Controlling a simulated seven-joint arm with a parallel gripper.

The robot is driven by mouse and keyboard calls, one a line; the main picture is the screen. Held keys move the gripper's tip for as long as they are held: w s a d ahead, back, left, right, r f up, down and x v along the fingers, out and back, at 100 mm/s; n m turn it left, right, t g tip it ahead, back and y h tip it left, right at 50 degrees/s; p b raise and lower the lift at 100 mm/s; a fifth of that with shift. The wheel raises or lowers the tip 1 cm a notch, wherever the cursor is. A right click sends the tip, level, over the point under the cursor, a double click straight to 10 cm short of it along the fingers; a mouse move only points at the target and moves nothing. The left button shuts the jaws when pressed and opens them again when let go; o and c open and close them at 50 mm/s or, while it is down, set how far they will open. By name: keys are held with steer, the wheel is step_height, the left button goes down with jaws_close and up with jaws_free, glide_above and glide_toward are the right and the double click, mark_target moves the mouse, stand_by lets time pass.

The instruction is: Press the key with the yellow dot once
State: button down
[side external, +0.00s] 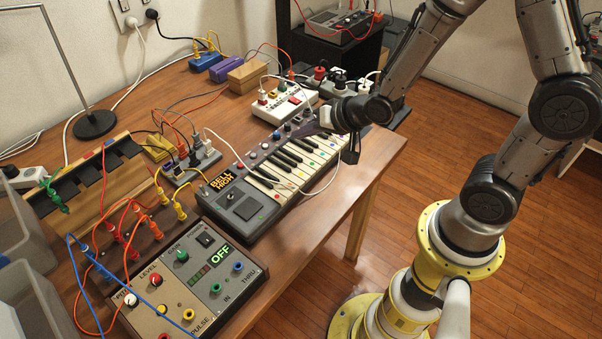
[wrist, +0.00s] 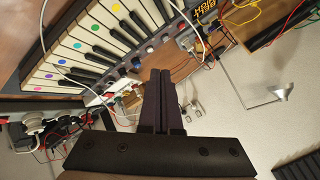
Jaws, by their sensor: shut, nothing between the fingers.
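The keyboard (side external: 290,165) lies on the wooden table, with black keys and white keys marked by small coloured dots. Its small screen reads "BELL HIGH" (side external: 222,181). In the wrist view the keyboard (wrist: 100,35) fills the upper left, and a yellowish dot (wrist: 115,7) shows near the top edge, beside a green one. In the side external view the dots are too small to tell the yellow one surely. My gripper (wrist: 160,75) is shut and empty. In the side external view it is over the keyboard's far right end; its fingertips are hard to make out there.
A synth box with an "OFF" display (side external: 220,253) stands in front of the keyboard. A white cable (side external: 328,182) loops past the keyboard's right end. Patch cables crowd the left side.

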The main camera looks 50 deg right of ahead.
steer(key=shift+s+f, duration=0.3)
steer(key=shift+f, duration=0.4)
glide_toward(296, 172)
steer(key=shift+w+a+f, duration=0.1)
steer(key=shift+w+f, duration=0.3)
steer(key=shift+w, duration=0.4)
steer(key=shift+w+a+f, duration=0.1)
steer(key=shift+w+f, duration=0.3)
steer(key=shift+w, duration=0.4)
steer(key=shift+w+a+f, duration=0.1)
steer(key=shift+w+f, duration=0.35)
steer(key=shift+w, duration=0.35)
steer(key=shift+f, duration=0.4)
steer(key=shift+f, duration=0.55)
stand_by(0.7)
steer(key=shift+r, duration=1)
